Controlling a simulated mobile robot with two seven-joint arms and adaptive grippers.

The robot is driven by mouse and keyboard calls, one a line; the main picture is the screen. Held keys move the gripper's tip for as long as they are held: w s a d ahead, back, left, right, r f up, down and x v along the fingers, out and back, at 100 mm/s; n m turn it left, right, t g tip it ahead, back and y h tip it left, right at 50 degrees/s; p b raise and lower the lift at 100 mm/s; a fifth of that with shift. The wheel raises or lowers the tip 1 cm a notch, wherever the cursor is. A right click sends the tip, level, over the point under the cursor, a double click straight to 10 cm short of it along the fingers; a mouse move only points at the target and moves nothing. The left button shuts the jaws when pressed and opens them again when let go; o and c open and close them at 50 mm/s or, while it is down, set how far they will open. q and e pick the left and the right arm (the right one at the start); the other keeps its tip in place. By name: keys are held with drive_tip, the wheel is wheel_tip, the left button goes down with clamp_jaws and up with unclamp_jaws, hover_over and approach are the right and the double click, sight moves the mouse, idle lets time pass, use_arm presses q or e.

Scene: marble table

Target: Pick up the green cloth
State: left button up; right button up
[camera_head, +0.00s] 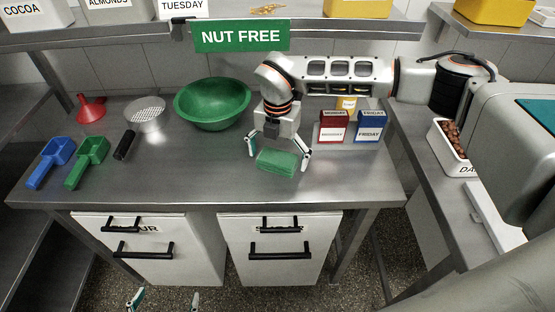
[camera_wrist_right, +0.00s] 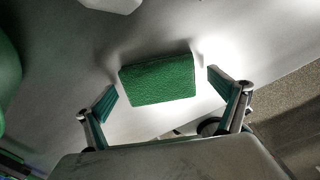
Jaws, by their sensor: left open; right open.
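The green cloth (camera_head: 277,162) lies as a folded block on the grey metal worktop, near its front edge. In the right wrist view the cloth (camera_wrist_right: 157,80) shows between and beyond the two fingertips, with a gap on each side. My right gripper (camera_head: 278,157) is open above the cloth, one finger to each side of it. It holds nothing, and its open fingers also show in the wrist view (camera_wrist_right: 161,84). My left gripper (camera_head: 166,297) is at the bottom edge of the head view, low in front of the drawers; only its open fingertips show.
A green bowl (camera_head: 212,103) stands left of my right gripper. Red (camera_head: 334,127) and blue (camera_head: 370,127) boxes stand close on its right. A black-handled tool (camera_head: 125,145), green scoop (camera_head: 88,162) and blue scoop (camera_head: 51,161) lie left. The worktop's front middle is clear.

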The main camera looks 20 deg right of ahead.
drive_tip(key=c, duration=1.3)
